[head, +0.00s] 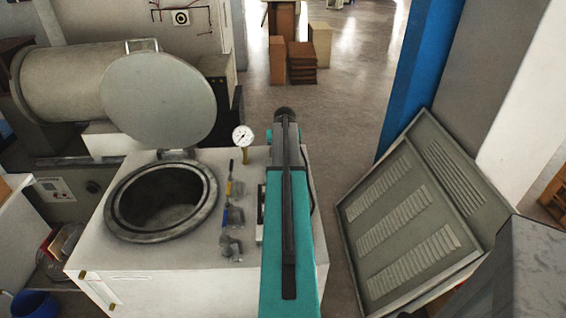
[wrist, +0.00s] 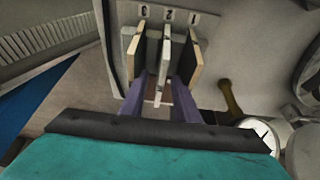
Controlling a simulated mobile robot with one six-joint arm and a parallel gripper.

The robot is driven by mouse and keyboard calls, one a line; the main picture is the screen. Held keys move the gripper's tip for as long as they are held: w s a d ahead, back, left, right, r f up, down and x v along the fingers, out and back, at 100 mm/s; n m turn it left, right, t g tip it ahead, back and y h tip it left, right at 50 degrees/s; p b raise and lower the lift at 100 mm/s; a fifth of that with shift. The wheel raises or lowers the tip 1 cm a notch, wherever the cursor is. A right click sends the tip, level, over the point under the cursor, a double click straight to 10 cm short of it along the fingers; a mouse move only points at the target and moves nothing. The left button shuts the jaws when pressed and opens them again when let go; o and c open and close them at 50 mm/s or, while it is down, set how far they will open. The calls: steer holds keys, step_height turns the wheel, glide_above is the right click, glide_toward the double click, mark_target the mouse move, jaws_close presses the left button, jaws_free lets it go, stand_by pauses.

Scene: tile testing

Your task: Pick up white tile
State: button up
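In the wrist view, several thin tiles stand on edge in a small grey rack (wrist: 127,42). I cannot tell whether either finger touches the tile. In the head view, my arm hides the gripper, and I cannot make out the tiles.
In the head view, a white cabinet (head: 170,272) holds an open round vessel (head: 160,202) with a raised lid (head: 158,98), a gauge (head: 242,137) and valves. A louvred grey panel (head: 408,220) leans at right beside a blue column (head: 418,75).

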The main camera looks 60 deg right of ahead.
steer(key=shift+c, duration=0.4)
jaws_close()
steer(key=shift+r, duration=0.2)
steer(key=shift+r+b, duration=0.85)
steer(key=shift+r, duration=4.05)
steer(key=shift+w, duration=0.1)
